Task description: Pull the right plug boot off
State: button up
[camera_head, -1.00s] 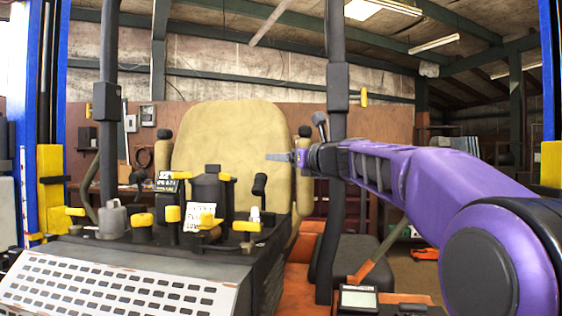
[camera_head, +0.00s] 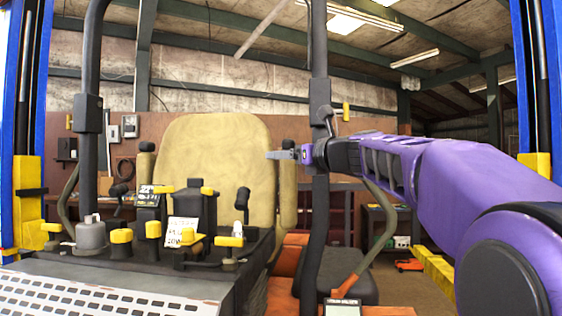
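My gripper (camera_head: 270,155) points left in mid-air in front of the tan seat, apart from the mower's parts. Its grey fingers are seen edge-on, so I cannot tell whether they are open or shut. Nothing visible hangs from it. The mower's dark engine area (camera_head: 200,264) is below and left of it, with several yellow caps, black fittings and a white tag (camera_head: 183,232). A black curved fitting (camera_head: 243,198) and a small pale piece (camera_head: 240,229) stand at its right side. I cannot tell for certain which piece is the right plug boot.
The tan seat (camera_head: 217,165) stands behind the engine area. Dark roll bar posts (camera_head: 319,120) rise on both sides. A perforated white panel (camera_head: 85,298) lies in front. Blue lift posts (camera_head: 28,120) with yellow carriages flank the mower. Open floor shows at the right.

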jog(key=shift+s+d+r, duration=0.95)
jog(key=shift+s+d, duration=0.15)
